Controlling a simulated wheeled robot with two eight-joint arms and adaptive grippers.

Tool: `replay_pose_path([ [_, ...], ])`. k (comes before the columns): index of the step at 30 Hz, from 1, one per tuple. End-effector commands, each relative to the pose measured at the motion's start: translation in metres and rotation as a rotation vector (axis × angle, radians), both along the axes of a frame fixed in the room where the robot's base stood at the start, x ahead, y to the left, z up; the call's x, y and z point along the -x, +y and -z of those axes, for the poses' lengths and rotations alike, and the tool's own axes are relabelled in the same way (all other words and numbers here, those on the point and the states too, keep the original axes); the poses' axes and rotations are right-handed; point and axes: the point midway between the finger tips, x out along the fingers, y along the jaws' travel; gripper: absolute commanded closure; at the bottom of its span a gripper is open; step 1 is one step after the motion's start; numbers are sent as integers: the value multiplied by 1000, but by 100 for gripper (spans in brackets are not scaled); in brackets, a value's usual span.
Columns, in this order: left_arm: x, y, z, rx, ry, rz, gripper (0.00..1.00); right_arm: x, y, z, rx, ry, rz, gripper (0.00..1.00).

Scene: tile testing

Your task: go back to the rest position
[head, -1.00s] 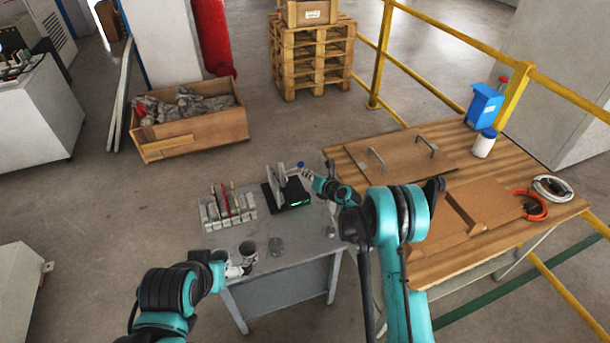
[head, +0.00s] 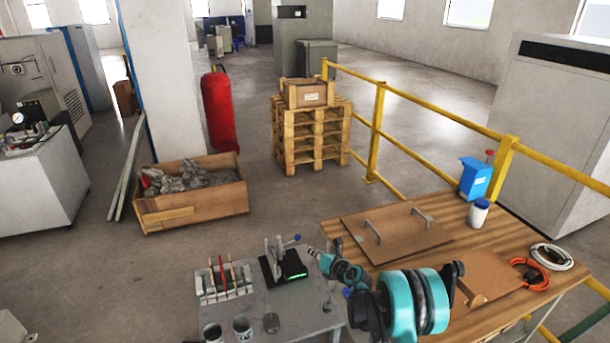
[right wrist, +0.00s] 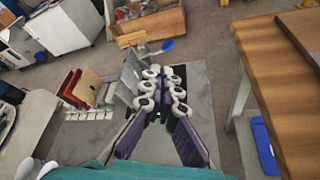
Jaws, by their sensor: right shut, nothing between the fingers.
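My right arm reaches up from the bottom of the head view, over the left edge of the wooden table. Its gripper (head: 317,254) is small there, close to the right side of the testing device (head: 284,265) on the grey table. In the right wrist view the gripper (right wrist: 162,92) is shut and empty, its fingers together above the grey surface. I cannot tell from the head view how large the gap to the device is. My left arm and left gripper are not in the head view.
The grey table (head: 290,308) holds a tile rack (head: 224,284) and several cups. The wooden table (head: 452,209) at right carries a board with two handles (head: 398,233), a blue box (head: 476,178), a white bottle (head: 479,212) and cables. A yellow railing (head: 430,118) stands behind it.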

Motion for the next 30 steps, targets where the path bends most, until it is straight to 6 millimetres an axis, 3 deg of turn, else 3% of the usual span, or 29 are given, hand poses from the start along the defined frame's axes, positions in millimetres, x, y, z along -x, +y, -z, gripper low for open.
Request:
replay_pose_path([
  [2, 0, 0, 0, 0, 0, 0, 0, -1, -1, -18, -39, -11, 21, 100],
  [4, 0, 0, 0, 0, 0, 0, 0, -2, -5, -50, -115, -28, 64, 100],
  [8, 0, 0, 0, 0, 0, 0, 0, 1, -24, -139, -355, -69, 204, 100],
  [9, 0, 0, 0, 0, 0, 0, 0, 5, -34, -169, -445, -79, 260, 100],
  [12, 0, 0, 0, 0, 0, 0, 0, 22, -65, -232, -670, -91, 405, 100],
  [16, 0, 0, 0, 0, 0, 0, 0, 57, -109, -286, -956, -74, 601, 100],
  [19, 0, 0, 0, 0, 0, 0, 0, 94, -143, -307, -1168, -37, 761, 100],
  [23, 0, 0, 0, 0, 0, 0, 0, 152, -177, -307, -1428, 47, 977, 100],
  [27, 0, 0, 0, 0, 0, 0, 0, 226, -195, -280, -1684, 184, 1220, 100],
  [30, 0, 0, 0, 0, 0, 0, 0, 283, -194, -248, -1841, 314, 1398, 100],
])
